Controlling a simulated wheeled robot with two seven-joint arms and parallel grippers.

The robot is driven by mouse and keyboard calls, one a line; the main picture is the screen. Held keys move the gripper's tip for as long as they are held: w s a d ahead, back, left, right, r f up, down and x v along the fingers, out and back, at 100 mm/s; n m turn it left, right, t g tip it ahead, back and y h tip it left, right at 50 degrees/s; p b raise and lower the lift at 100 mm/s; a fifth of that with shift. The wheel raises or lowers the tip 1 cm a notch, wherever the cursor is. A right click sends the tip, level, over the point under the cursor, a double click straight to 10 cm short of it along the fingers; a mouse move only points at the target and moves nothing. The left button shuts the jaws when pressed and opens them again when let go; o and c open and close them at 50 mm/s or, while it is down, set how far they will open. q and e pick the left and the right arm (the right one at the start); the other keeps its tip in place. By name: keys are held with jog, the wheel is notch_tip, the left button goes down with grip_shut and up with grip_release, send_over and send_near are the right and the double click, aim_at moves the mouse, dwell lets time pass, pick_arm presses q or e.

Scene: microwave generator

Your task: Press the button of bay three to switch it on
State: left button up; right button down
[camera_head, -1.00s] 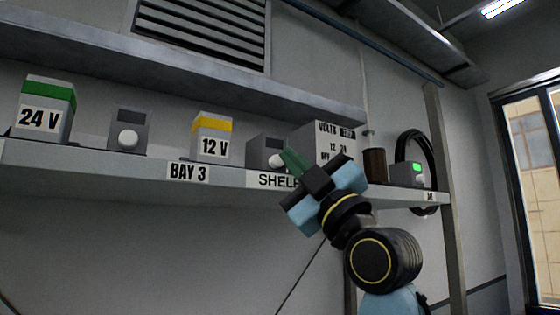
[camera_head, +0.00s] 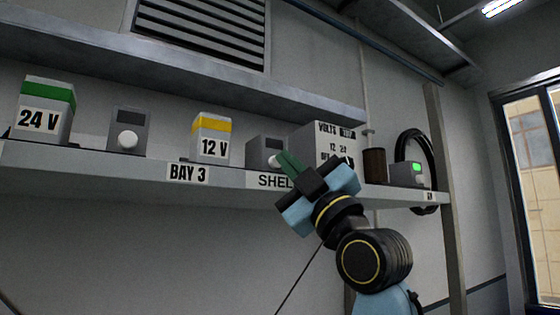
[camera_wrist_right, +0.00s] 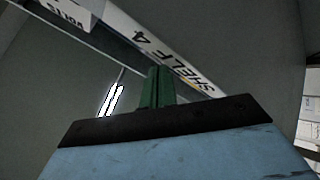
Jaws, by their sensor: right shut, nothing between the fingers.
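The BAY 3 label (camera_head: 188,172) is on the front edge of the shelf in the head view. A grey box (camera_head: 142,120) with a white round button (camera_head: 128,140) stands above and left of it. Another grey box (camera_head: 258,150) with a white button (camera_head: 275,161) stands further right, beside my right gripper's tips. My right gripper (camera_head: 287,160) is shut and empty, its green fingers pointing up and left; they also show in the wrist view (camera_wrist_right: 158,75). I cannot tell whether the fingertips touch that box. My left gripper is not in view.
The shelf (camera_head: 90,155) also carries a 24 V battery (camera_head: 45,95), a 12 V battery (camera_head: 211,124), a volts panel (camera_head: 310,140), a brown cylinder (camera_head: 375,166) and a grey box with a lit green display (camera_head: 405,174). An upper shelf (camera_head: 200,77) overhangs. Room below is clear.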

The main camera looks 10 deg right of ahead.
jog(key=shift+w+a, duration=0.2)
jog(key=shift+w, duration=0.3)
dwell(0.6)
jog(key=shift+f, duration=0.15)
jog(key=shift+s+d+f, duration=0.15)
jog(key=shift+s+d, duration=0.15)
jog(key=shift+s, duration=0.45)
jog(key=s+d+b, duration=0.1)
jog(key=s+d, duration=0.1)
jog(key=s, duration=0.3)
jog(key=shift+s+b, duration=0.35)
